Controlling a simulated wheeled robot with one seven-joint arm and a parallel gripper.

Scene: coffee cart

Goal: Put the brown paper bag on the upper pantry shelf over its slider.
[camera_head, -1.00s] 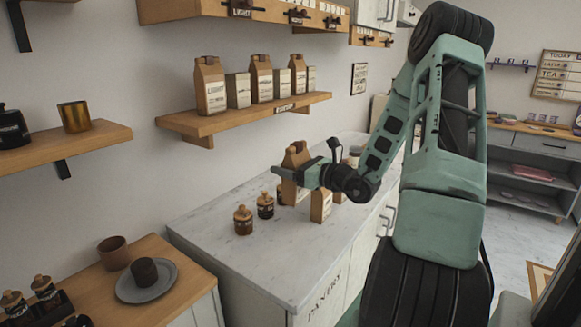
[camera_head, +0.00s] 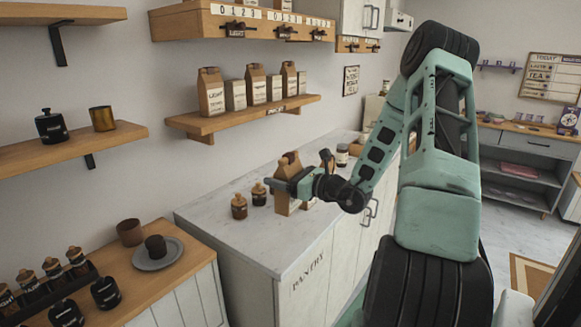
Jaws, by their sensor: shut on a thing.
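The brown paper bag (camera_head: 286,203) is upright at the pantry counter, partly hidden by my gripper. My gripper (camera_head: 278,186) is shut on it at its upper part. I cannot tell whether the bag's base touches the counter. The upper pantry shelf with sliders (camera_head: 240,22) is on the wall above and left of my gripper. Its row of dark sliders (camera_head: 284,31) runs along the front face under a numbered strip. The shelf's top surface is not clearly seen.
A lower wall shelf (camera_head: 205,124) holds several brown bags and cartons. Two small brown jars (camera_head: 239,206) stand on the pantry counter (camera_head: 245,245) left of my gripper. A plate with a cup (camera_head: 158,254) sits on the wooden counter at left. The counter's front left is clear.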

